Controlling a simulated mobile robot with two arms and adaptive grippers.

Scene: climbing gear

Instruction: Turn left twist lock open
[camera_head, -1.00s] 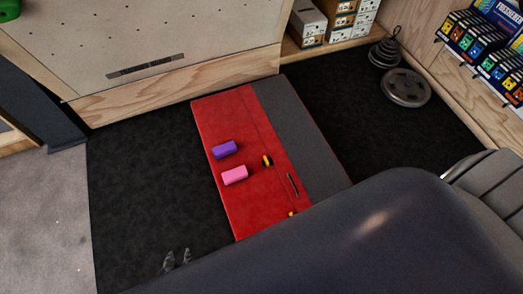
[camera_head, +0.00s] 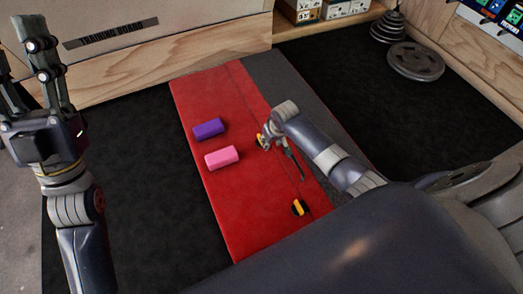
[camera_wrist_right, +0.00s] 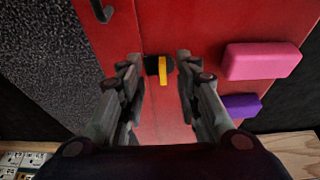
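A red mat case (camera_head: 222,206) with a grey strip lies on the black floor. Two black twist locks with yellow bars sit along its seam. The near lock (camera_head: 299,207) is in plain sight. The far lock (camera_head: 259,139) is mostly hidden behind my right gripper (camera_head: 268,143). In the right wrist view the far lock (camera_wrist_right: 161,69) shows between the open fingers of my right gripper (camera_wrist_right: 157,72); I cannot tell if they touch it. Its yellow bar stands upright in that view. My left gripper (camera_head: 25,50) is raised at the far left, open and empty, away from the mat.
A purple block (camera_head: 208,129) and a pink block (camera_head: 222,158) lie on the red part, left of the locks. A dark handle (camera_wrist_right: 103,10) sits near the seam. Weight plates (camera_head: 415,62) lie at the back right. Black floor left of the mat is clear.

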